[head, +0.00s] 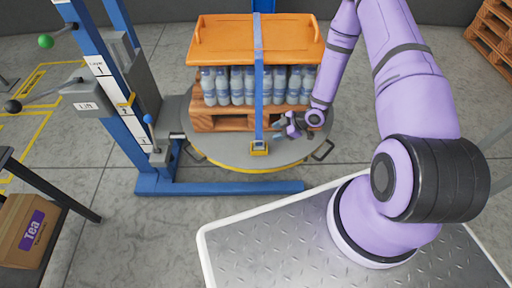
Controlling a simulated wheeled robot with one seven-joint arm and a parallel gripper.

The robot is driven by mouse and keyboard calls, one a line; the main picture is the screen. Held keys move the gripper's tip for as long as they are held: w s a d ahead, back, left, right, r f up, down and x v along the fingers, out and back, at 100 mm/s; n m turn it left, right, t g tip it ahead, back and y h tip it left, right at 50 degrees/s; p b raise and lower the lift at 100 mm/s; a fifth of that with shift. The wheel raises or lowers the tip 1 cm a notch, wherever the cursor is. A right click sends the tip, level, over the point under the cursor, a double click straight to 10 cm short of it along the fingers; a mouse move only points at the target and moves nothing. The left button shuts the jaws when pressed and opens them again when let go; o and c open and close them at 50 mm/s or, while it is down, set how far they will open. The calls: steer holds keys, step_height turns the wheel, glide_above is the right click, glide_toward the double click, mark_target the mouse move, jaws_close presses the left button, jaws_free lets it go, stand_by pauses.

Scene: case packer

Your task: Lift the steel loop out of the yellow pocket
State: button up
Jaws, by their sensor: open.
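The yellow pocket (259,150) sits on the front part of the round grey turntable, at the lower end of a blue strap (259,95). The strap runs down over the front of the bottle load. The steel loop is too small to make out; it may be inside the pocket at the strap's end. My gripper (281,128) is open, just right of the strap and a little above and right of the pocket. Its fingers point left. I cannot tell whether a fingertip touches the strap.
Several bottles (235,87) stand on a wooden pallet (215,119) under an orange cover (215,40). A blue lift frame (115,90) with levers stands left of the turntable (225,150). A Tea box (28,230) is at lower left.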

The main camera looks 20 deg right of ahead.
mark_target(258, 141)
steer(key=x, duration=1.1)
steer(key=shift+s+a, duration=0.2)
steer(key=shift+a, duration=0.2)
jaws_close()
